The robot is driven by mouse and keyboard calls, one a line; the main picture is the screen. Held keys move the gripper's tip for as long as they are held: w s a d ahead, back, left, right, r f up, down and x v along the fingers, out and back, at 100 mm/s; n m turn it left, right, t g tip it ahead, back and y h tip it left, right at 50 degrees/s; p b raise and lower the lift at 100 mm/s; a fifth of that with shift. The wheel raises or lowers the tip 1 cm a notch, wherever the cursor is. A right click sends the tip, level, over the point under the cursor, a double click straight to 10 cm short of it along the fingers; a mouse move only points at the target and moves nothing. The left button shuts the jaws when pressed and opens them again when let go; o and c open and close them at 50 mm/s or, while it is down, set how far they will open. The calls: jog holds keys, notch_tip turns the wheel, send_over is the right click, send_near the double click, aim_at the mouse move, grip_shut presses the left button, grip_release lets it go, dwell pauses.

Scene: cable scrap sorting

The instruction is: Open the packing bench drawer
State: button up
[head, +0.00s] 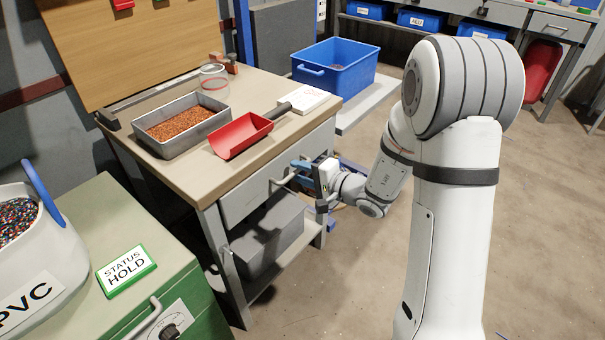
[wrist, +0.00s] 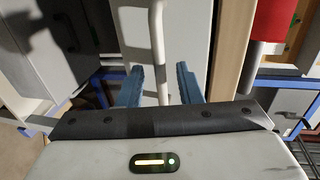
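The packing bench (head: 190,182) stands left of centre in the head view, with a pale grey drawer front (head: 243,200) under its wooden top. The drawer looks shut, flush with the bench frame. Its light bar handle (head: 283,181) is partly hidden by my gripper (head: 297,174). In the wrist view, the handle (wrist: 157,40) runs between the two blue fingers of my gripper (wrist: 159,82). The fingers are apart, with a gap showing on each side of the bar. The drawer front (wrist: 190,35) lies behind them.
On the bench are a metal tray of copper granules (head: 182,122), a red scoop (head: 240,135) and a white card (head: 304,98). A grey box (head: 268,238) sits on the lower shelf. A green cabinet (head: 180,295) stands front left.

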grip_shut()
jog(key=shift+d, duration=0.1)
dwell(0.5)
